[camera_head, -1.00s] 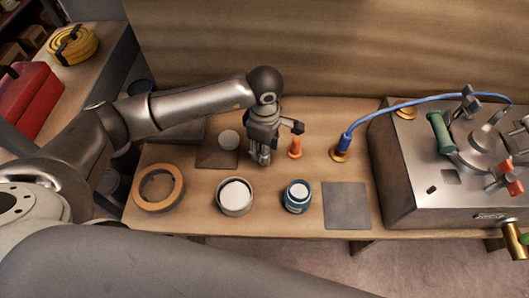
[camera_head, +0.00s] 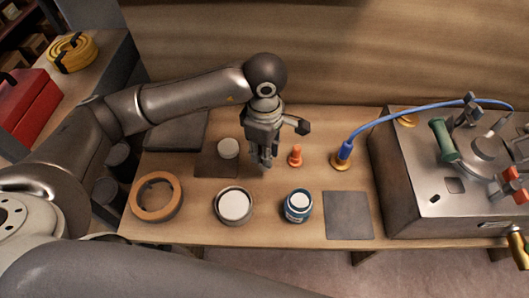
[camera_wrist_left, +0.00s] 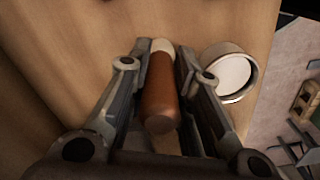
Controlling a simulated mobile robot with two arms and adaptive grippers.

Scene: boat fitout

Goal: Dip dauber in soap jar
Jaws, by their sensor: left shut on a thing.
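My left gripper (camera_head: 262,160) is above the wooden bench, fingers pointing down. In the left wrist view its fingers (camera_wrist_left: 160,85) are shut on the dauber (camera_wrist_left: 160,95), a brown cylinder with a pale end. In the head view the dauber is hidden by the fingers or too small to tell. A round open jar with white contents (camera_head: 234,205) stands in front of the gripper to the left, and looks like the jar in the wrist view (camera_wrist_left: 230,75), apart from the dauber. A blue jar with a white top (camera_head: 298,205) stands to its right. No label tells which holds soap. My right gripper is not in view.
An orange peg (camera_head: 295,157) stands close right of the gripper. A blue hose (camera_head: 400,112) runs from a brass fitting towards the metal machine (camera_head: 430,205). A tan ring (camera_head: 157,197) lies at left, a grey square (camera_head: 348,215) at front right.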

